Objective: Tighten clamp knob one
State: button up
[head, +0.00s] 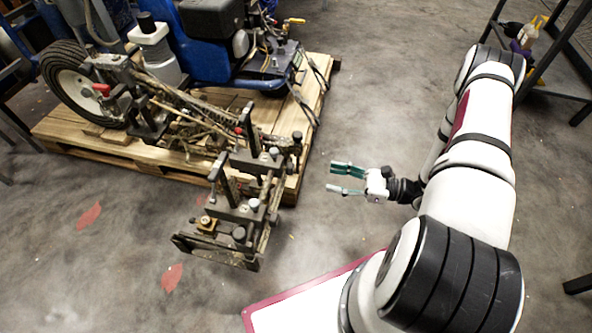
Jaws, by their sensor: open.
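The line striper (215,60) stands on a wooden pallet, with its black and rusty clamp assembly (235,205) reaching out past the pallet's front right corner. Several small dark and pale knobs show on this assembly, including a pale one (254,204) and a dark one (239,233). I cannot tell which of them is clamp knob one. My gripper (339,179) is open and empty, its greenish fingers pointing left toward the assembly. It is to the right of the assembly, clearly apart from it, over bare floor.
The wooden pallet (100,150) and a wheel (75,85) lie to the left. A dark metal frame (555,80) with bottles stands at the upper right. The grey floor (340,235) between my gripper and the clamp assembly is clear. Red marks lie on the floor at left.

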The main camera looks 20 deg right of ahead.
aim_at(288, 168)
jog(key=b+x, duration=0.3)
jog(key=x, duration=0.9)
jog(key=shift+c, duration=0.6)
jog(key=c, duration=1)
